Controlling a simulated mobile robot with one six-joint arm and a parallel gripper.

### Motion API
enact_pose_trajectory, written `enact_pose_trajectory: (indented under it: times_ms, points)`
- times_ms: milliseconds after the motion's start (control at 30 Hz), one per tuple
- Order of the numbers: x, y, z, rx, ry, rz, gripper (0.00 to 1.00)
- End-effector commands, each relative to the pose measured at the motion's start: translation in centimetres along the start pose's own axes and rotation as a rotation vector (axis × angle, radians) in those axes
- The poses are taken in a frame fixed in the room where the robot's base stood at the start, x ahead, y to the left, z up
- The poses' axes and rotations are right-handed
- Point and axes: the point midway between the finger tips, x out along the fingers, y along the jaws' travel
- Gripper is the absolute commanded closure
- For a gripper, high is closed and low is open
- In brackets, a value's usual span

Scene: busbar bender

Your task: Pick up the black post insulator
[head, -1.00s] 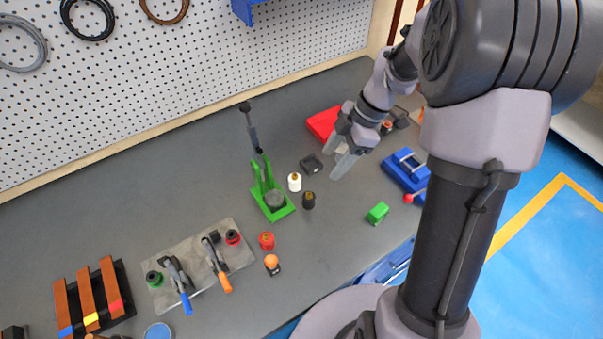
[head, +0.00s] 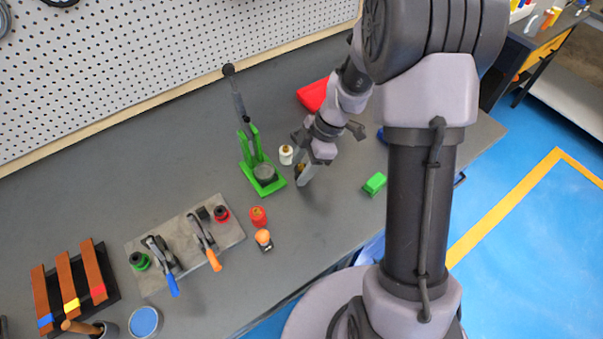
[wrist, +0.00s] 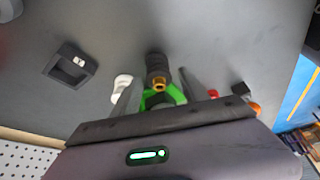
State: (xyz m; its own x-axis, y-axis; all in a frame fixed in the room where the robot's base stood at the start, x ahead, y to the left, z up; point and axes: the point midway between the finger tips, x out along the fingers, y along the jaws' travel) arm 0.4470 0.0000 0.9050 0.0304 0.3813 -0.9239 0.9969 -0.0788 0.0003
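The black post insulator (wrist: 156,66), ribbed with a brass insert at its top end, shows in the wrist view between the two fingers of my gripper (wrist: 157,80). Gaps show on both sides of it, so the fingers look open around it without gripping. In the head view my gripper (head: 303,171) points down at the bench, and its fingers hide most of the black insulator.
A white insulator (head: 286,155) stands close by on the left. A red insulator (head: 258,216), an orange-topped piece (head: 263,238) and a green block (head: 374,183) stand nearer the front edge.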

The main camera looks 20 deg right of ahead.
Motion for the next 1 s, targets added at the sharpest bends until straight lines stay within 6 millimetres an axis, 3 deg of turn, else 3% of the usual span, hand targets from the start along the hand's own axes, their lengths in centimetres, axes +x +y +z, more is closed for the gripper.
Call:
enact_pose_trajectory:
  times_ms: [33, 233, 567, 867, 1000]
  points:
    - [0.0, 0.0, 0.0, 0.0, 0.0, 0.0, 0.6]
    - [0.0, 0.0, 0.0, 0.0, 0.0, 0.0, 0.99]
    - [-0.2, 0.0, -0.1, 0.0, 0.0, 0.0, 1.0]
    - [-3.7, 0.1, -1.5, -0.002, 0.0, 0.003, 1.0]
    - [-3.8, -2.7, -1.1, 0.001, 0.001, 0.0, 1.0]
